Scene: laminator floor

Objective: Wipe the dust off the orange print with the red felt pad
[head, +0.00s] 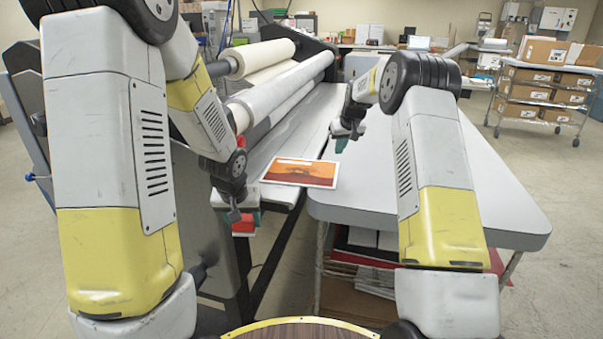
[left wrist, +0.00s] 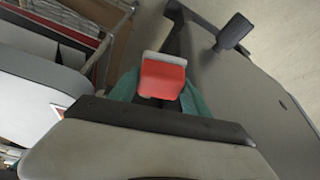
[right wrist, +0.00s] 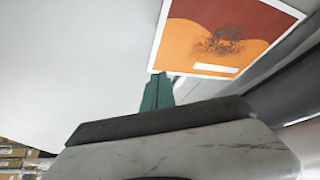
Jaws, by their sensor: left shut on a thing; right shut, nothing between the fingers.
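The orange print (head: 300,173) with a white border lies flat on the laminator's bed, near the white table's corner. In the right wrist view the print (right wrist: 185,45) shows a dark speckled dust patch (right wrist: 222,42) and a white strip near one edge. My left gripper (head: 245,213) is shut on the red felt pad (head: 243,227), left of and nearer than the print, apart from it. In the left wrist view the pad (left wrist: 162,80) sits between green fingers. My right gripper (head: 340,144) is shut and empty, beyond the print's right side; its green fingers (right wrist: 157,92) are together.
The laminator's large white rollers (head: 280,92) stand behind the print on the left. A white table (head: 480,190) fills the right, with boxes and papers on a shelf below. A cart with cardboard boxes (head: 545,85) stands far right. Open floor lies beyond the table.

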